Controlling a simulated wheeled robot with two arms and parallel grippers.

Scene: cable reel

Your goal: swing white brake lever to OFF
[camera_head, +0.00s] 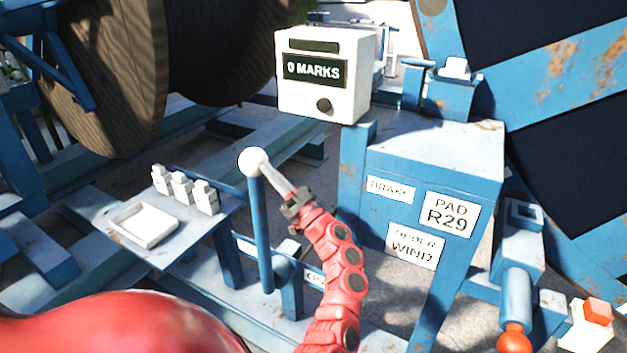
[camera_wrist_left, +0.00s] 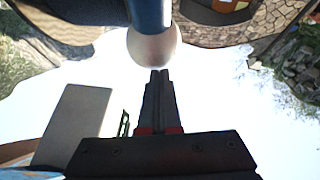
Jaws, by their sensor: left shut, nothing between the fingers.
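The brake lever is a blue upright post (camera_head: 261,235) topped by a white ball knob (camera_head: 253,162). It stands nearly vertical beside the small blue shelf. My left gripper (camera_head: 271,173) is shut and empty, with its fingertips at the right side of the knob. In the left wrist view the closed fingertips (camera_wrist_left: 159,76) are right by the knob (camera_wrist_left: 152,48); I cannot tell whether they touch. A small label near the lever's foot is partly hidden by my arm, so its word is not readable. My right gripper is not in view.
A white box (camera_head: 324,105) reading "0 MARKS" stands behind the lever. The blue pedestal (camera_head: 440,150) with "PAD R29" and "WIND" labels is to the right. A shelf with a white tray (camera_head: 145,225) and several small white blocks is to the left. An orange-knobbed handle (camera_head: 515,342) is lower right.

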